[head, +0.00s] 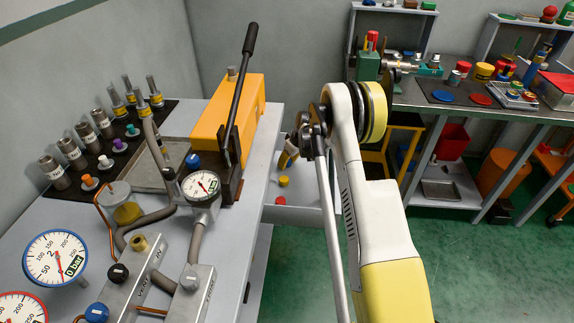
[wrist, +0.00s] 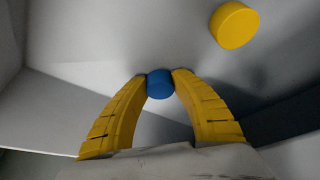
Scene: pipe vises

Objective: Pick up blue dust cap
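The blue dust cap (wrist: 160,85) shows in the wrist view between the tips of my gripper's two yellow fingers (wrist: 160,76). The fingertips curve in and appear to touch it on both sides, so my gripper looks shut on it. I cannot tell whether the cap is clear of the surface below. In the head view my gripper (head: 289,153) is partly hidden behind my arm, at the grey surface beside the bench, and the held cap cannot be made out there.
A yellow cap (wrist: 234,25) lies just beyond the right finger; it also shows in the head view (head: 283,181). A red cap (head: 280,200) lies nearer. The left bench holds an orange pump (head: 235,105) with a tall lever, gauges and several metal fittings.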

